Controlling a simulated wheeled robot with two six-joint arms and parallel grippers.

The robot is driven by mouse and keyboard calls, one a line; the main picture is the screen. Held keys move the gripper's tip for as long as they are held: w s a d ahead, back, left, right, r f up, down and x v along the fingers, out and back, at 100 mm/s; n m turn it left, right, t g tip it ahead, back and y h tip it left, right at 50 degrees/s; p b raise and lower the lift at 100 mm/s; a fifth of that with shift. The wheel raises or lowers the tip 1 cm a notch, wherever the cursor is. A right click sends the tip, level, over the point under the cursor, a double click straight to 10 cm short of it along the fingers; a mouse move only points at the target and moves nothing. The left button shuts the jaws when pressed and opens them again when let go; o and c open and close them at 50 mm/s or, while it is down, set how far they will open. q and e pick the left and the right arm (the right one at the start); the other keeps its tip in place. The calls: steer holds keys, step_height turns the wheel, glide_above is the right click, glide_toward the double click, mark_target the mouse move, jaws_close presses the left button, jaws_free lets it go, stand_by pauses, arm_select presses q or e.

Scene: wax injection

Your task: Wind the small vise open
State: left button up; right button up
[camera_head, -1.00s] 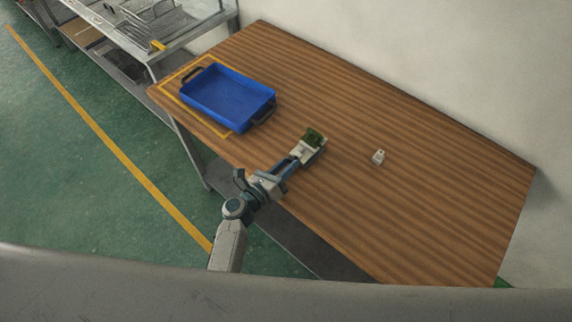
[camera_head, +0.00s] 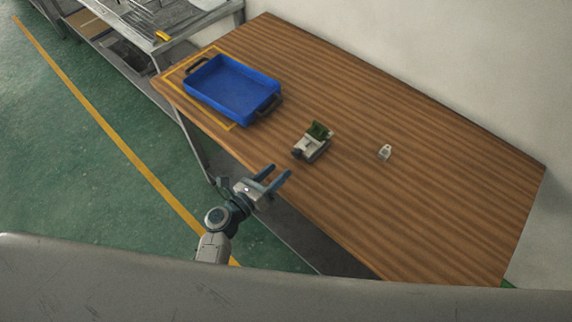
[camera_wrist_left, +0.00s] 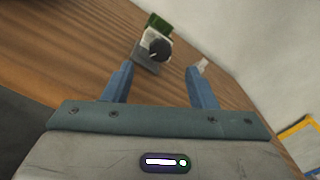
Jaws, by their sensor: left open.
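The small vise (camera_head: 311,147) stands on the wooden table, right of the blue tray. It is pale grey with a green piece (camera_head: 320,130) at its far end and a dark round knob (camera_head: 297,153) at its near end. In the left wrist view the vise (camera_wrist_left: 146,68) and its dark knob (camera_wrist_left: 160,49) lie beyond the fingertips. My left gripper (camera_head: 281,172) is open and empty, just short of the vise and apart from it, near the table's front edge. Its two blue fingers also show in the left wrist view (camera_wrist_left: 160,80). My right gripper is not in view.
A small pale block (camera_head: 384,152) with a dark mark stands right of the vise. The blue tray (camera_head: 232,90) with black handles sits in a yellow outline at the table's left. The table's (camera_head: 440,200) right part is clear. A wall runs behind it.

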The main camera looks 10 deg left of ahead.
arm_select(q)
steer(key=shift+b+v, duration=0.5)
steer(key=shift+v, duration=1.75)
